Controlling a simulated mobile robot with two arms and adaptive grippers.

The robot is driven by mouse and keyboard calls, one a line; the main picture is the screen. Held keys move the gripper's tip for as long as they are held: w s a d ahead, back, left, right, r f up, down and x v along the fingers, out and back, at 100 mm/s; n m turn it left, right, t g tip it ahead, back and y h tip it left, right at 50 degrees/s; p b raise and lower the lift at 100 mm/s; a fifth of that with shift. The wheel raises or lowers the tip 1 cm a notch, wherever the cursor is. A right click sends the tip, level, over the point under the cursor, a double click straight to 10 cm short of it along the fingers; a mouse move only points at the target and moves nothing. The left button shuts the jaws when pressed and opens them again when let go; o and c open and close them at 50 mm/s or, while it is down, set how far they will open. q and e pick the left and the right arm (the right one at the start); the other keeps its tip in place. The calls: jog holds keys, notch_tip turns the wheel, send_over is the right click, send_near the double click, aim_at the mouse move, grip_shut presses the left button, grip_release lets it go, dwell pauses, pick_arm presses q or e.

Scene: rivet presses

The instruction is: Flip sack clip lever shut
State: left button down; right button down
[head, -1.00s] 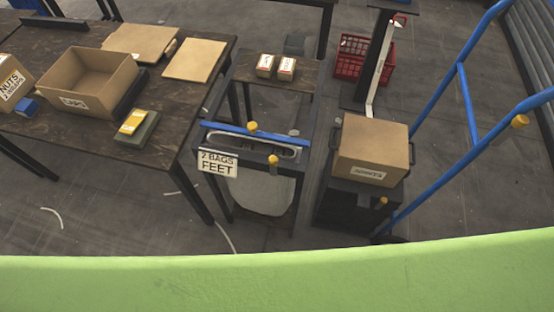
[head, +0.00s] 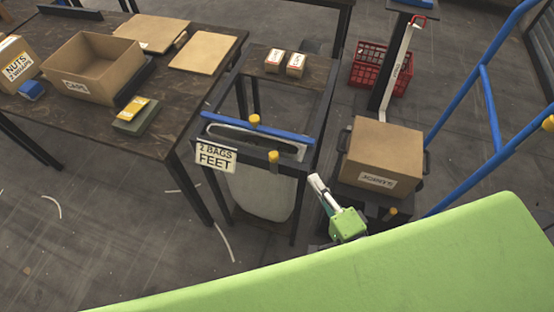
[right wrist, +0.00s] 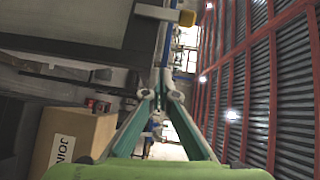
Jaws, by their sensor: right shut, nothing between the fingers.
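The sack stand (head: 302,168) is a dark frame with a sign reading "2 BAGS FEET" (head: 215,156). A pale sack (head: 262,195) hangs in it, its long mouth open at the top. A blue bar (head: 285,133) with a yellow knob (head: 254,120) lies along the far side of the mouth. A second yellow knob (head: 274,156) is on the near side. My right gripper (head: 317,181) is shut and empty, right of the stand's front corner, apart from both knobs. In the right wrist view its fingertips (right wrist: 162,90) meet below a yellow knob (right wrist: 187,18). My left gripper is out of view.
A carton (head: 383,150) on a dark stand is just right of my right gripper. A blue-railed cart (head: 490,100) is further right. A red crate (head: 382,72) stands behind. A table (head: 150,135) with boxes is at left. Two small boxes (head: 285,63) sit behind the sack stand.

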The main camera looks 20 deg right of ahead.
aim_at(296, 156)
jog(key=r, duration=0.2)
jog(key=r+m, duration=0.1)
jog(key=shift+w+a+t, duration=0.15)
jog(key=shift+a+t, duration=0.1)
jog(key=shift+t, duration=0.05)
jog(key=shift+w, duration=0.15)
jog(key=w, duration=0.3)
jog(key=w+a+p, duration=0.1)
jog(key=w, duration=0.5)
jog(key=shift+w+a+p, duration=0.25)
jog(key=shift+a+p, duration=0.05)
jog(key=shift+a, duration=0.1)
jog(key=a, duration=0.1)
jog(key=s+a, duration=0.1)
jog(key=a+p, duration=0.1)
jog(key=shift+s, duration=0.25)
jog(key=shift+s+a, duration=0.25)
jog(key=shift+a, duration=0.05)
jog(key=shift+f, duration=0.1)
